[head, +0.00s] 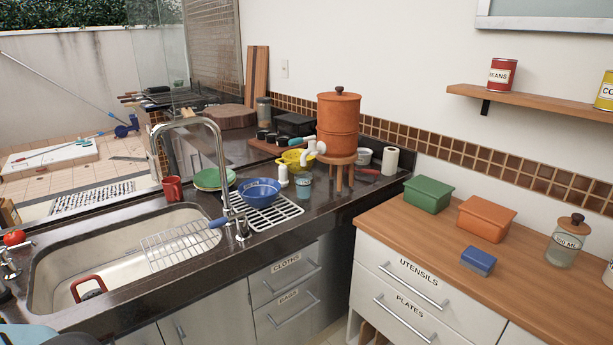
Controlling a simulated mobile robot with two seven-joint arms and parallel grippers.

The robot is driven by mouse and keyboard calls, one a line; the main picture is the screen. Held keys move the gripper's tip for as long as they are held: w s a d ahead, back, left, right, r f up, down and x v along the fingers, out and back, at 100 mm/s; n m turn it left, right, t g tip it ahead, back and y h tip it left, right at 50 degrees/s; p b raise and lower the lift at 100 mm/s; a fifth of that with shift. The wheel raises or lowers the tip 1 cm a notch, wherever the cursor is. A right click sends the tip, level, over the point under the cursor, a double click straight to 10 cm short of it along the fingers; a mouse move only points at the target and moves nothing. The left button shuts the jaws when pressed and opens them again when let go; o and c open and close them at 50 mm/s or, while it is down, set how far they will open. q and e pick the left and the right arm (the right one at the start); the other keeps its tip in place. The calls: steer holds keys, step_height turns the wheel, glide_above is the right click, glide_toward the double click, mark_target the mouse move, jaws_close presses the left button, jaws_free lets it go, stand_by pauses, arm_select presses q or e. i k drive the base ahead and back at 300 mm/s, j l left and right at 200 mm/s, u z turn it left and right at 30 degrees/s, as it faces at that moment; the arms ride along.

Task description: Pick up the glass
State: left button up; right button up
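A small bluish glass (303,186) stands upright on the dark stone counter (335,215). It is below the white tap of the orange clay water filter (338,125) and to the right of a small white bottle (283,175). Neither of my grippers is in view.
A blue bowl (259,190) sits on a white drying rack (275,215) left of the glass. A tall faucet (222,160) rises beside the sink (120,255). Green plates (212,179) and a yellow colander (293,158) stand nearby. The counter in front of the glass is clear.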

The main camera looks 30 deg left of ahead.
mark_target(304, 186)
steer(key=u, duration=1.25)
